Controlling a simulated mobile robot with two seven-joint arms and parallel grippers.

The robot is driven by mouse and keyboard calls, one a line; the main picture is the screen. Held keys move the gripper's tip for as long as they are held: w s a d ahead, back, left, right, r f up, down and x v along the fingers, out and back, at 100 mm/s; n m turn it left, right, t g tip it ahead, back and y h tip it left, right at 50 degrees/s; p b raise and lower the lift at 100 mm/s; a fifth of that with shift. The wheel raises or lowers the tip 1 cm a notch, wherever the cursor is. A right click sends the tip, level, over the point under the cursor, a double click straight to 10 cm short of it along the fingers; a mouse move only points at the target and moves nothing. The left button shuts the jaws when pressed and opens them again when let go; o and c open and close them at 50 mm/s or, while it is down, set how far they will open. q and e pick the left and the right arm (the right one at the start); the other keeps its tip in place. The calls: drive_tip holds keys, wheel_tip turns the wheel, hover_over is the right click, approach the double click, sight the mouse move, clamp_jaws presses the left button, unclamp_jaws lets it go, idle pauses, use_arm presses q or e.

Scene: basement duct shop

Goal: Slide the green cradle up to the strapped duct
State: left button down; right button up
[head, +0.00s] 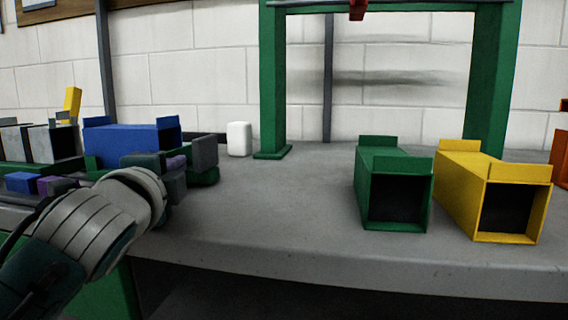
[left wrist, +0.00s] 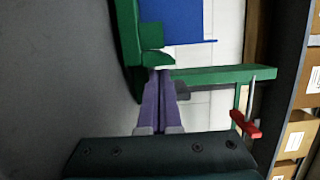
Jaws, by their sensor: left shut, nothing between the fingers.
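A dark green piece, which looks like the cradle (head: 207,177), lies on the bench just beyond my left gripper (head: 175,164). It also shows in the left wrist view as a long green bar with short blocks (left wrist: 128,35). A blue duct (head: 130,140) lies behind the gripper and close to the cradle. I cannot make out a strap on any duct. My left gripper (left wrist: 158,76) is shut and empty, its purple fingers together. Its tips are close to a green block of the cradle; I cannot tell whether they touch. My right gripper is not in view.
A green duct (head: 395,185) and a yellow duct (head: 490,190) stand on the right of the bench. A green gantry (head: 273,85) stands at the back, beside a white block (head: 239,139). Grey ducts (head: 45,142) lie far left. The middle of the bench is clear.

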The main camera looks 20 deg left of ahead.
use_arm(q)
drive_tip(key=shift+s+a+p, duration=0.1)
drive_tip(key=shift+a+p, duration=0.2)
drive_tip(key=shift+a, duration=0.15)
drive_tip(key=a, duration=0.3)
drive_tip(key=s+a+p, duration=0.1)
drive_tip(key=a, duration=0.1)
drive_tip(key=s+a+p, duration=0.1)
drive_tip(key=a, duration=0.2)
drive_tip(key=shift+a, duration=0.35)
